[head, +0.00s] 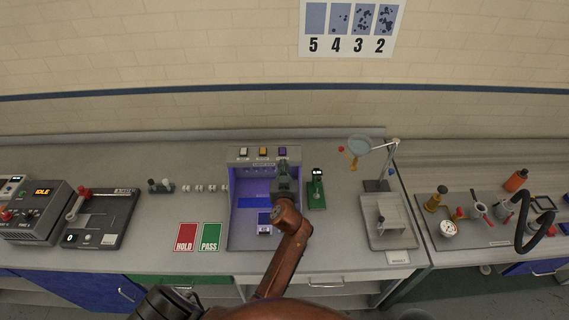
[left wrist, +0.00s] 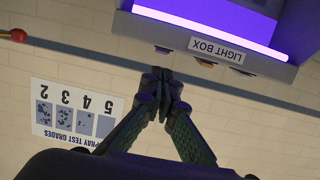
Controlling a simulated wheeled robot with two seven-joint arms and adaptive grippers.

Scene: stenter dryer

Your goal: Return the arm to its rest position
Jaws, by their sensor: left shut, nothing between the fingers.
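My left arm, in reddish-brown, reaches up from the bottom middle of the head view. Its gripper (head: 284,170) is at the upper front of the light box (head: 236,158), below the buttons on its top. In the left wrist view the two green-grey fingers (left wrist: 166,84) are together with nothing between them. The light box label (left wrist: 220,50) shows upside down just beyond the fingertips. I cannot tell whether the gripper touches the box. My right gripper is in neither view.
The red HOLD card (head: 187,237) and green PASS card (head: 210,237) lie left of the light box. A small green device (head: 316,194) stands right of it. A magnifier lamp (head: 361,146) is further right.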

